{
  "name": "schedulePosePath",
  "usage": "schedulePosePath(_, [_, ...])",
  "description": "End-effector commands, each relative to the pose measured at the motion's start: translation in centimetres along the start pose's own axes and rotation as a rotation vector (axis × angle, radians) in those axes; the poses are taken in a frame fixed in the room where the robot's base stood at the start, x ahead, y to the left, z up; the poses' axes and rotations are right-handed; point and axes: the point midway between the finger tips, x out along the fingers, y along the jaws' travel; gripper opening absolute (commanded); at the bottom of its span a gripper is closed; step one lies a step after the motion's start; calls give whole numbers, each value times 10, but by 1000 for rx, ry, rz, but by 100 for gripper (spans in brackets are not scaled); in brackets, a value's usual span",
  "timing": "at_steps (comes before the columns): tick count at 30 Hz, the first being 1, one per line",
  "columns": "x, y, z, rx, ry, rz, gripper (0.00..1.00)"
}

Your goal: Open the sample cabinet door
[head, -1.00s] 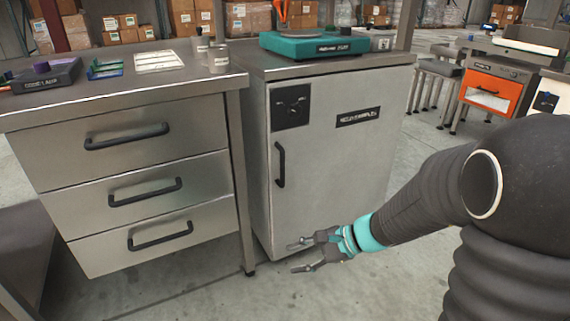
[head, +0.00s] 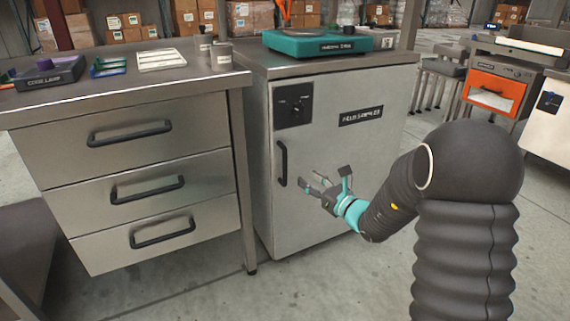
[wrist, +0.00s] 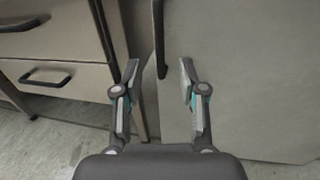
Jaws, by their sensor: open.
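The sample cabinet (head: 340,185) is a grey metal box with its door shut. Its black vertical handle (head: 282,163) is on the door's left side, and a dark dial panel (head: 292,103) and a black label (head: 361,116) are above. My gripper (head: 308,184) is open and empty in front of the door, a little right of the handle's lower end. In the wrist view, the handle (wrist: 159,40) lies ahead of and between the two open fingers (wrist: 158,68), with its lower end just beyond the fingertips. The handle appears free of the fingers.
A steel bench with three drawers (head: 140,140) stands to the left, its black pulls sticking out. A teal scale (head: 325,42) sits on the cabinet top. An orange-fronted machine (head: 490,90) is at the back right. The floor before the cabinet is clear.

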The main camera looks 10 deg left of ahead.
Motion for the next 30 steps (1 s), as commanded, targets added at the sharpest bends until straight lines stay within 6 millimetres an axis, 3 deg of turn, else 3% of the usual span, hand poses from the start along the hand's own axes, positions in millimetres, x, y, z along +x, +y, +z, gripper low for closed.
schedulePosePath(12, [78, 2, 0, -2, 1, 4, 41])
schedulePosePath(18, [106, 1, 0, -2, 0, 3, 41])
schedulePosePath(30, [120, 1, 0, -2, 1, 2, 41])
